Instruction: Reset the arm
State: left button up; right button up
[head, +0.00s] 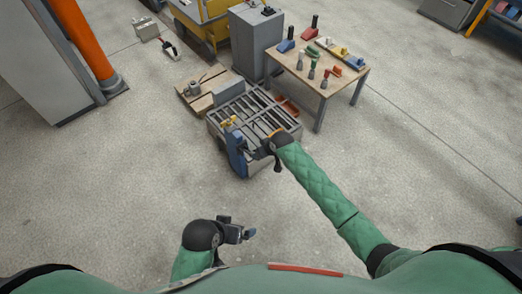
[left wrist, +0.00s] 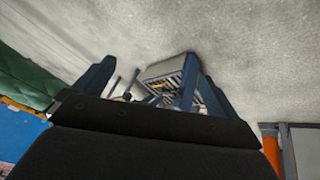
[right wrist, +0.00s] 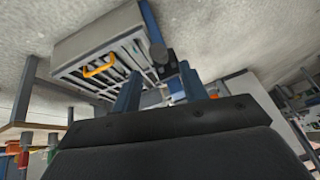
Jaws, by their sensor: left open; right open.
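My right arm reaches forward in the head view, and its gripper (head: 268,150) is at the near right side of the grey panel mould (head: 262,104). In the right wrist view the right gripper's blue fingers (right wrist: 158,92) stand apart beside the mould, with nothing seen between them. The mould (right wrist: 85,45) shows there with an orange handle (right wrist: 99,68) on its slats. My left gripper (head: 248,233) is low and close to my body, away from the mould. In the left wrist view its blue fingers (left wrist: 142,85) are spread and empty, with the mould (left wrist: 178,70) in the distance.
A wooden table (head: 318,68) with trowels and bottles stands behind the mould on the right. A grey cabinet (head: 256,42) is behind it, and a wooden pallet (head: 205,100) lies to its left. An orange column (head: 84,40) is at far left. The near floor is clear.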

pick_arm(q)
jog(key=shift+r, duration=0.1)
pick_arm(e)
notch_tip(320, 180, up, 15)
jog(key=s+d+h, duration=0.2)
jog(key=s+d+r+t+p, duration=0.15)
jog(key=s+d+r, duration=0.25)
jog(key=s+r, duration=0.5)
jog(key=s+d+r+m+p, duration=0.1)
jog(key=s+d, duration=0.1)
jog(key=s, duration=0.4)
jog(key=s+d+r+m+p, duration=0.1)
jog(key=s+d+r, duration=0.1)
jog(key=s, duration=0.5)
pick_arm(q)
jog(key=s+a+r+g+y+p, duration=0.1)
jog(key=s+a+r+y, duration=0.1)
jog(key=a+r, duration=0.5)
jog(key=shift+s+r+g+p, duration=0.3)
jog(key=shift+r+g+p, duration=0.1)
jog(key=shift+r, duration=0.1)
pick_arm(e)
jog(key=s+f+m+g, duration=0.1)
jog(key=s+f+g, duration=0.2)
jog(key=s, duration=1)
notch_tip(320, 180, down, 2)
jog(key=shift+s+d+f+h, duration=0.15)
jog(key=shift+d+h, duration=0.05)
jog(key=shift+h, duration=0.1)
